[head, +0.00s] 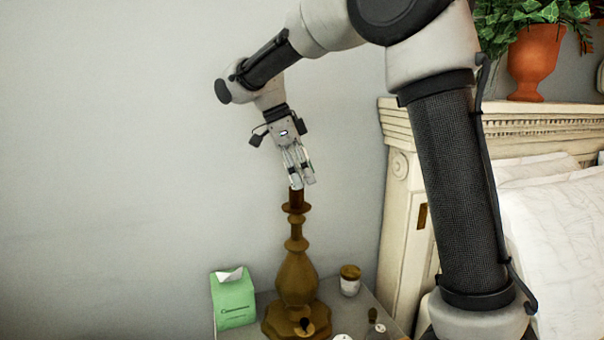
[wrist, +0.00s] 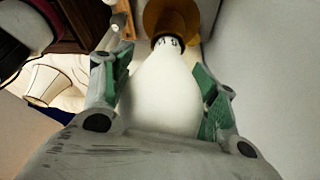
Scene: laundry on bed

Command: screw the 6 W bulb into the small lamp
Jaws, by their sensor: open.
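The small lamp (head: 296,275) is a turned brown base without a shade, upright on the nightstand. My gripper (head: 301,182) points down right above its socket. In the wrist view, a white bulb (wrist: 160,90) lies between my open fingers (wrist: 160,78), with green pads on either side. Its neck carries small dark marks, too small to read surely, and meets the brown lamp top (wrist: 172,20). I cannot tell how deep its base sits in the socket. In the head view my fingers mostly hide the bulb.
On the nightstand (head: 258,301), a green tissue box (head: 233,302) stands left of the lamp and a jar with a brown lid (head: 350,280) stands right. Small items lie at its front right. The bed's headboard (head: 396,180) rises at right. A pale shade (wrist: 48,82) shows in the wrist view.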

